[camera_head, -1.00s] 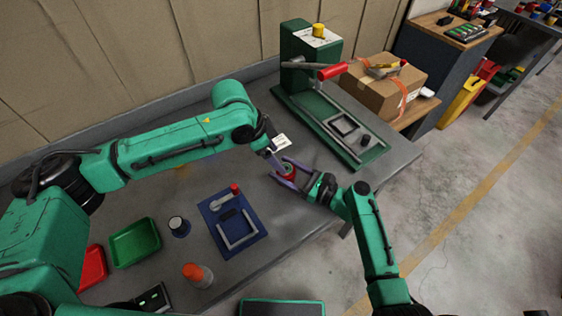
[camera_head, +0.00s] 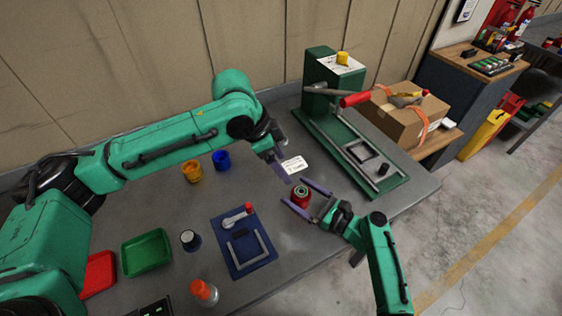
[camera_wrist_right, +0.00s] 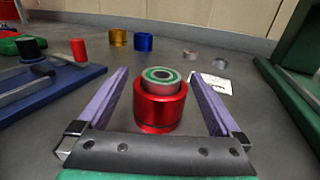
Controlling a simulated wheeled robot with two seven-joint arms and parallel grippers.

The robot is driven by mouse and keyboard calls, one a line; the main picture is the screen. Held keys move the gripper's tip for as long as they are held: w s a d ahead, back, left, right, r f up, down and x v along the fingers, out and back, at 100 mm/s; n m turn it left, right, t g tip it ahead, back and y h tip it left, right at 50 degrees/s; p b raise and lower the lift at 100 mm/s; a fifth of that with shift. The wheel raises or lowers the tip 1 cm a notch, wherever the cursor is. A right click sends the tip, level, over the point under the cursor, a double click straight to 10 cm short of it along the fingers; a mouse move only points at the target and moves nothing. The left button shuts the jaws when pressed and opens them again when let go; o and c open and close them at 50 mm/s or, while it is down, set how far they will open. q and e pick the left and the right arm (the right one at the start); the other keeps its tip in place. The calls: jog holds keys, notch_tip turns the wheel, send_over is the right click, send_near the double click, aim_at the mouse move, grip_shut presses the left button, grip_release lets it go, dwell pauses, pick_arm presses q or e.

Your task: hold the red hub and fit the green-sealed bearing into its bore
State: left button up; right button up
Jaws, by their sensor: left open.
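The red hub (camera_head: 301,197) stands upright on the bench; it also shows in the right wrist view (camera_wrist_right: 160,112). The green-sealed bearing (camera_wrist_right: 160,75) sits at the hub's top over the bore, its rim standing a little above the red edge. How deep it sits is hidden. My right gripper (camera_head: 306,191) is open, its purple fingers on either side of the hub with narrow gaps visible. My left gripper (camera_head: 281,166) is open and empty, behind and left of the hub, near a white card.
The white card (camera_head: 293,164) lies behind the hub. A green press (camera_head: 331,80) stands to the right. A blue fixture plate (camera_head: 243,243), dark cup (camera_head: 190,240), orange-capped bottle (camera_head: 204,292) and green tray (camera_head: 146,252) lie left. Yellow (camera_head: 191,171) and blue (camera_head: 221,160) cups stand behind.

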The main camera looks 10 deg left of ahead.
jog(key=v, duration=1.2)
